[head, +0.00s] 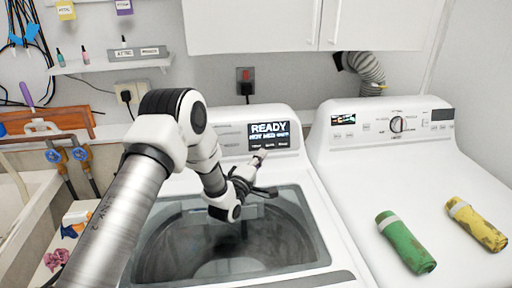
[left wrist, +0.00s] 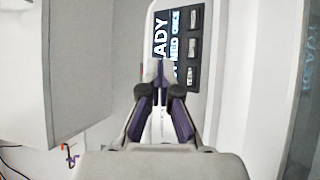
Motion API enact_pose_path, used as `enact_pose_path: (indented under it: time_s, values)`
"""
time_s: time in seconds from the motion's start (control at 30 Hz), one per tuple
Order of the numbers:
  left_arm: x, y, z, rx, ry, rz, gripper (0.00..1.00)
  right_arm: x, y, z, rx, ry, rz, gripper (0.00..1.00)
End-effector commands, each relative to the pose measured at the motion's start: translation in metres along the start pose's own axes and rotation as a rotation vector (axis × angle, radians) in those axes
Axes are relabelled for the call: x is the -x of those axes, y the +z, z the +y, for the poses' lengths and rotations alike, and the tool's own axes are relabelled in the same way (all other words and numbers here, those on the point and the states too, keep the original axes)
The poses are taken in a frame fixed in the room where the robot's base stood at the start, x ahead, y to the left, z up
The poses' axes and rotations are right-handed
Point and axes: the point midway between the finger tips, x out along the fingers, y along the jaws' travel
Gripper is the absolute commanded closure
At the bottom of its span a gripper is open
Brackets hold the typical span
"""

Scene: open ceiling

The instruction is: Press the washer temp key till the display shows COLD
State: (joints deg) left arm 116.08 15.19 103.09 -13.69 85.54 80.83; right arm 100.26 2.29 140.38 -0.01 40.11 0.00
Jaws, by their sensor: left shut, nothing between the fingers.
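The washer (head: 316,226) is the left white machine. Its dark display panel (head: 268,135) reads READY, with HOT, MED and a third, blue word too small to read surely below. A row of small keys (head: 269,146) runs under the words; their labels are too small to read. My left gripper (head: 262,155) is shut and empty, its tips close to the lower part of the panel. In the left wrist view the panel (left wrist: 193,33) appears turned sideways, and the shut fingers (left wrist: 160,68) cover part of its words. I cannot tell whether they touch. My right gripper is not in view.
The washer's open tub (head: 180,250) lies below my left arm. A dryer (head: 350,185) stands at the right, with a green roll (head: 405,242) and a yellow roll (head: 475,223) on top. White cabinets (head: 255,25) hang above; a shelf (head: 110,66) is at the left.

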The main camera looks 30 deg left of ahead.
Motion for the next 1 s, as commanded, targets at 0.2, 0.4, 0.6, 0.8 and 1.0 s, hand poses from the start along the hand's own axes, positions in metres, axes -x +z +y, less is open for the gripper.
enact_pose_path:
  time_s: [0.2, 0.4, 0.6, 0.8, 1.0]
  values:
    - [-0.021, -0.016, -0.018, -0.001, 0.002, 0.002, 1.00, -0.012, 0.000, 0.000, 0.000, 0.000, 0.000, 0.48]
    - [-0.040, -0.030, -0.036, -0.001, 0.002, 0.002, 1.00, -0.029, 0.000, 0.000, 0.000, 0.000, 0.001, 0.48]
    - [-0.053, -0.039, -0.041, -0.001, 0.001, 0.000, 1.00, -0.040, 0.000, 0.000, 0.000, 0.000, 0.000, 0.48]
    - [-0.055, -0.040, -0.040, 0.000, 0.000, 0.000, 1.00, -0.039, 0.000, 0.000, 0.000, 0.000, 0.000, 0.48]
    - [-0.055, -0.040, -0.040, 0.000, 0.000, 0.000, 1.00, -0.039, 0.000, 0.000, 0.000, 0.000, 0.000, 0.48]
